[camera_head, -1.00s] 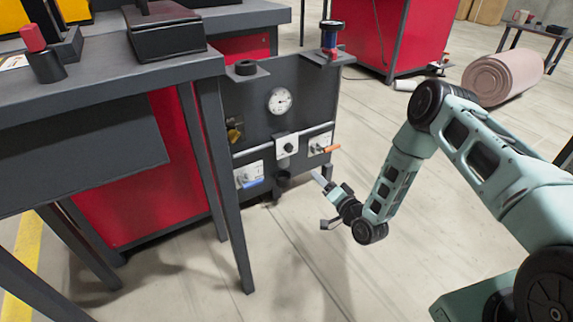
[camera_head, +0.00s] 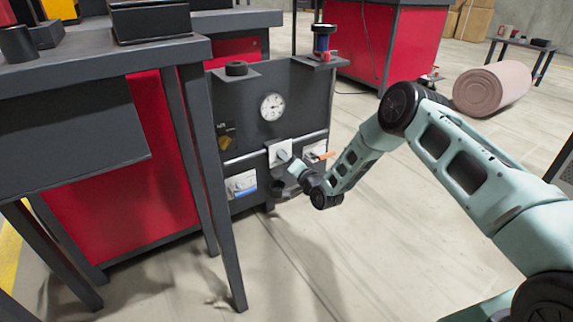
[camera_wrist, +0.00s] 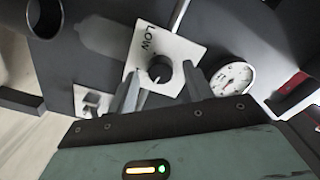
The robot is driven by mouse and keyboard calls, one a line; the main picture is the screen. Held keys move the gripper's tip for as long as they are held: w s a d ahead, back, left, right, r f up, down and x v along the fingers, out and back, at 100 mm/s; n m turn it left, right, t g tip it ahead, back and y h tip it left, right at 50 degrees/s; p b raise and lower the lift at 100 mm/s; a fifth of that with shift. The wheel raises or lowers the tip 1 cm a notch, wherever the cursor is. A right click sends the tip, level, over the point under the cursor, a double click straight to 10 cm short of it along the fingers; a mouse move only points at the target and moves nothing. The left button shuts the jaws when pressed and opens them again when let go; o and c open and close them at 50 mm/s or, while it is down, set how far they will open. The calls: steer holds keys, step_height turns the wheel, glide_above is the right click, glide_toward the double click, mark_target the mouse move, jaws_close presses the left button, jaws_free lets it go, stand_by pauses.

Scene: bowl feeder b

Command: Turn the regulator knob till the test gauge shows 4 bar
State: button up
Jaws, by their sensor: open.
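The regulator knob (camera_wrist: 158,69) is small, round and black, on a white plate (camera_wrist: 143,48) marked LOW. The plate also shows in the head view (camera_head: 273,154), where my gripper (camera_head: 287,160) covers part of it and hides the knob. In the wrist view my gripper (camera_wrist: 164,76) is open, with one finger to each side of the knob and visible gaps between. I cannot tell whether the fingertips reach the knob's depth. The round white test gauge (camera_head: 272,107) is above the plate and also shows in the wrist view (camera_wrist: 233,79). Its reading is too small to tell.
A valve with a blue handle (camera_head: 245,191) is below left of the plate, and one with an orange handle (camera_head: 324,156) is to its right. A grey table (camera_head: 190,50) stands at the left. The floor in front of the panel is clear.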

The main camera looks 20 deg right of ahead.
steer(key=shift+w+a, duration=0.1)
steer(key=shift+w, duration=0.2)
steer(key=c, duration=1)
steer(key=shift+n, duration=0.3)
steer(key=n+p, duration=0.4)
steer(key=n, duration=1.7)
steer(key=shift+p, duration=0.4)
